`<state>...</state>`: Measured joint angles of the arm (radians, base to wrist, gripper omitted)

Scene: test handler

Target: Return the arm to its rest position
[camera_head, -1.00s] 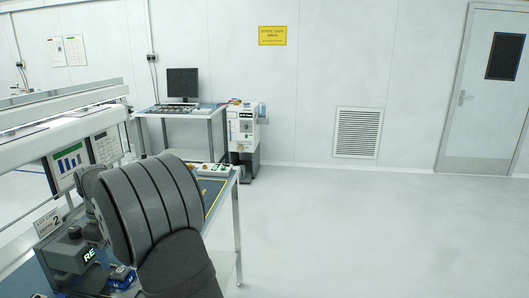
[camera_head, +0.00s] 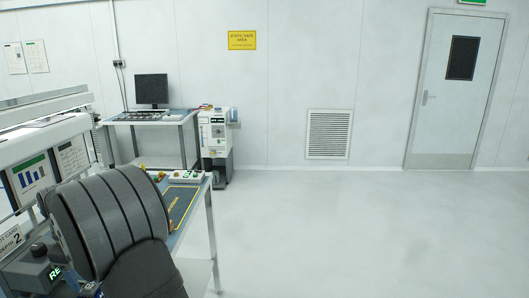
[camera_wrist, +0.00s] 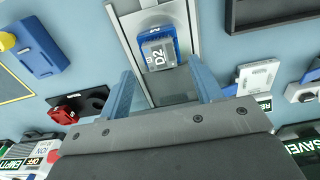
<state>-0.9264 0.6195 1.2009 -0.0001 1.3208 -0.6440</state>
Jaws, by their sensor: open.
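My gripper (camera_wrist: 162,80) shows in the wrist view with two blue fingers spread apart and nothing held between them. Beyond the fingertips, a blue and grey block marked D2 (camera_wrist: 158,50) sits in a metal channel (camera_wrist: 125,38) on the light blue bench. The block looks apart from the fingers. My dark, ribbed arm fills the lower left of the head view, over the bench, and hides the gripper there.
The bench (camera_head: 212,235) lies at the left, with a lit screen (camera_head: 35,180) beside my arm. Open floor (camera_head: 370,230) lies to the right.

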